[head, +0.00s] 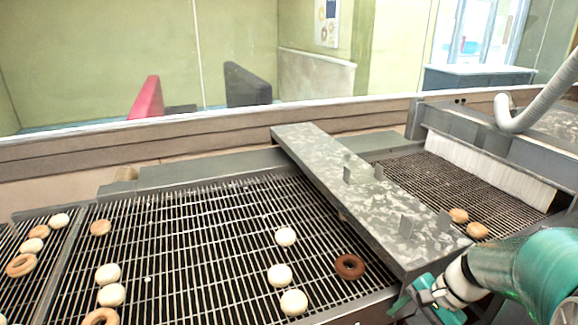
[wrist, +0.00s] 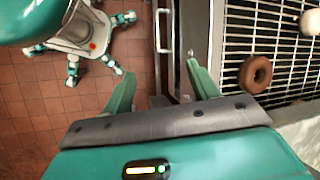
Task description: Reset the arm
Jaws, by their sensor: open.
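My gripper (wrist: 163,85) shows in the wrist view with its two green fingers spread apart and nothing between them. It hangs over the gap between the tiled floor and the edge of the conveyor. In the head view my gripper (head: 412,295) is at the lower right, beside the near end of the metal bridge, partly cut off by the frame. My green and white arm reaches in from the right edge.
A wire conveyor (head: 200,240) carries pale doughnuts (head: 280,275) and a chocolate ring (head: 349,267). The chocolate ring also shows in the wrist view (wrist: 256,74). A metal bridge (head: 350,190) crosses the conveyor. A white curtain (head: 490,170) hangs beyond it. Red tiled floor (wrist: 40,130) lies left.

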